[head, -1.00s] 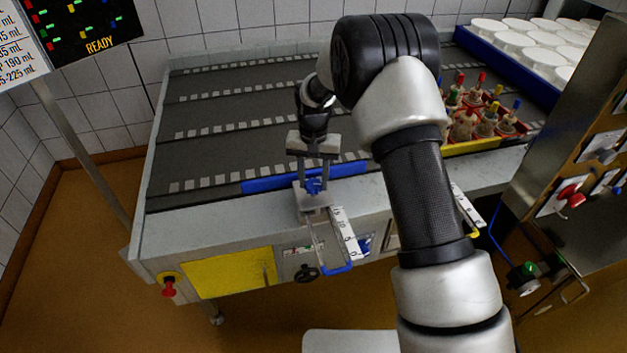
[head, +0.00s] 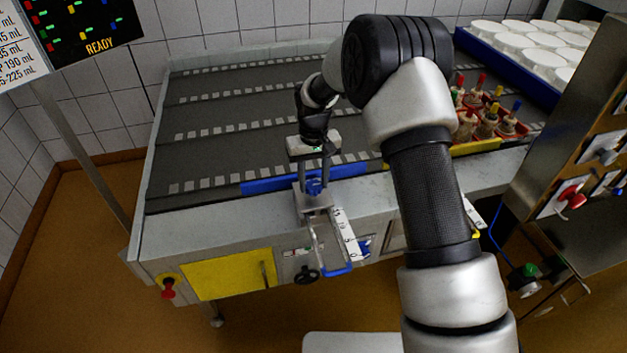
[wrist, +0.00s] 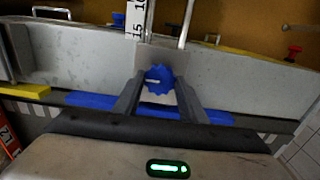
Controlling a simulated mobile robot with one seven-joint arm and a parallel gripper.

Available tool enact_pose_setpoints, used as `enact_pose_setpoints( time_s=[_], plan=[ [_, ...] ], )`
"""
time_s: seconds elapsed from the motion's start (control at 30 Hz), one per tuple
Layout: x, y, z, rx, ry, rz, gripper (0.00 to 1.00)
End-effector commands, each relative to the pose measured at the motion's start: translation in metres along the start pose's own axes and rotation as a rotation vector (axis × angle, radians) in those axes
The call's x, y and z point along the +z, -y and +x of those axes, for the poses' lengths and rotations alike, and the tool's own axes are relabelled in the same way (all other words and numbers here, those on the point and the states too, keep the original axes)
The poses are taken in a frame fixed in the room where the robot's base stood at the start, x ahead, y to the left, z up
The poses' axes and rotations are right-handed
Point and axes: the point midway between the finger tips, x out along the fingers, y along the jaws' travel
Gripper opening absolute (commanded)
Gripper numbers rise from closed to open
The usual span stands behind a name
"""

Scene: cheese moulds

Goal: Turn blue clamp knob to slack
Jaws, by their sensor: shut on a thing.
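The blue clamp knob (head: 314,187) sits on a grey metal clamp block (head: 313,202) at the front edge of the conveyor table. In the wrist view the knob (wrist: 159,80) is a toothed blue wheel with a lighter mark on its face. My gripper (head: 315,183) reaches down onto it from above. Its two fingers stand on either side of the knob in the wrist view (wrist: 160,92), shut on it. In the head view the fingers partly hide the knob.
A blue guide rail (head: 262,185) runs behind the clamp. A white scale (head: 345,235) and a blue-ended rod frame (head: 338,271) extend in front. A black handwheel (head: 306,275) and yellow panel (head: 228,281) are below. Bottles with coloured tops (head: 490,115) stand right.

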Motion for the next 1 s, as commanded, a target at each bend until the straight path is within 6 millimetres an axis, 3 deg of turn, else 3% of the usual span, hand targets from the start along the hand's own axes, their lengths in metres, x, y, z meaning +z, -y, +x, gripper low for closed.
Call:
enact_pose_setpoints(
  time_s=[0.2,0.23,0.33,0.73,0.87,1.0],
  plan=[
    [-0.001,0.0,-0.001,0.001,-0.002,-0.003,0.16],
    [-0.001,0.0,-0.001,0.001,-0.002,-0.003,0.4],
    [-0.001,0.0,-0.001,0.001,-0.002,-0.003,0.57],
    [-0.001,0.0,-0.007,0.001,-0.002,-0.001,0.57],
    [-0.001,0.0,-0.028,0.001,-0.005,-0.001,0.57],
    [-0.002,0.0,-0.061,0.001,-0.006,-0.001,0.57]
  ],
)
